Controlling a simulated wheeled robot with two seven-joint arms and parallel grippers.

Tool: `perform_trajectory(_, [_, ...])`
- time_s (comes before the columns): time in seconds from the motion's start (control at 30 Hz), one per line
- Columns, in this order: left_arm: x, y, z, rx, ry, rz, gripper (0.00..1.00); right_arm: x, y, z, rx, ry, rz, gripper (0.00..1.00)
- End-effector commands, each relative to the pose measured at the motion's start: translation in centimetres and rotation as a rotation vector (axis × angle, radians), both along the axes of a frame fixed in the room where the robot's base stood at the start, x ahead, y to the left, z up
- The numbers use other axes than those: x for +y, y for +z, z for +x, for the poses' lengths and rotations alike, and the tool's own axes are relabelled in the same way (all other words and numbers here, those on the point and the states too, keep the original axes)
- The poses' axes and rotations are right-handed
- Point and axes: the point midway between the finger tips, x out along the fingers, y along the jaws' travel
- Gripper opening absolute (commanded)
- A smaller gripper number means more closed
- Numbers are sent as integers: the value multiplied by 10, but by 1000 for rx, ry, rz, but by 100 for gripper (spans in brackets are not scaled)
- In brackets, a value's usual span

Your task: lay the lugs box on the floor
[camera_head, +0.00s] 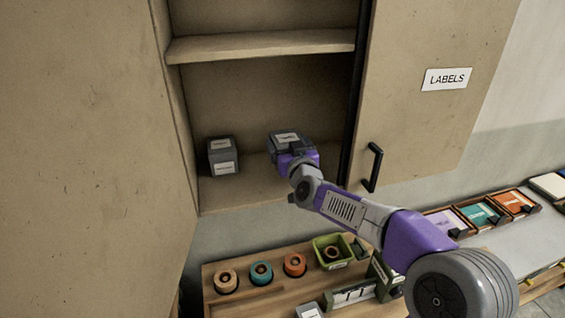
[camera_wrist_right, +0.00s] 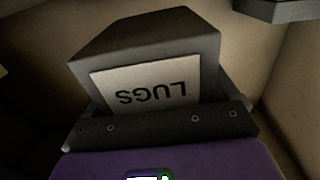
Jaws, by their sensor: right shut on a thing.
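The lugs box (camera_wrist_right: 142,47) is a dark grey box with a white label reading LUGS, upside down in the right wrist view. In the head view the box (camera_head: 287,138) is in the lower compartment of the open cabinet, at my arm's end. My right gripper (camera_head: 299,155) is shut on it. In the right wrist view the gripper's dark jaw (camera_wrist_right: 160,122) lies across the box's near side, below the label. I cannot tell whether the box touches the shelf. My left gripper is not in view.
A second grey labelled box (camera_head: 222,156) stands left of it on the cabinet shelf (camera_head: 240,189). An upper shelf (camera_head: 260,45) is above. The door marked LABELS (camera_head: 420,110) stands at right. A wooden bench (camera_head: 245,300) below holds tape rolls, a green bin (camera_head: 332,252) and other containers.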

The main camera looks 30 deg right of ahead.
Motion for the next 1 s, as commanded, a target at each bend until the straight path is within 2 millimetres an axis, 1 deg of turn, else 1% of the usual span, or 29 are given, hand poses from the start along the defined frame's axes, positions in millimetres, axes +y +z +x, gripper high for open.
perform_trajectory(0.13, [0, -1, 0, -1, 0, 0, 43, 0, -9, 0, -2, 0, 0, 49])
perform_trajectory(0.3, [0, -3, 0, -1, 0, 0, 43, 0, -34, 0, 2, 1, -1, 49])
perform_trajectory(0.37, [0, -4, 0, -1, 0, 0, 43, 0, -39, 0, -2, 1, -1, 49])
perform_trajectory(0.6, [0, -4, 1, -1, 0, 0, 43, 1, -40, 0, -4, 1, -1, 49])
perform_trajectory(0.73, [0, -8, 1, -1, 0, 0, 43, 1, -43, 0, -4, 1, -1, 49])
perform_trajectory(0.77, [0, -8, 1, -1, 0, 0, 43, 0, -44, 0, -2, 1, 0, 89])
perform_trajectory(0.83, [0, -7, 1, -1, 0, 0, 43, 0, -43, 0, -2, 1, 0, 100])
perform_trajectory(1.0, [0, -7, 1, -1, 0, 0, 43, 0, -43, 0, -2, 1, 0, 100])
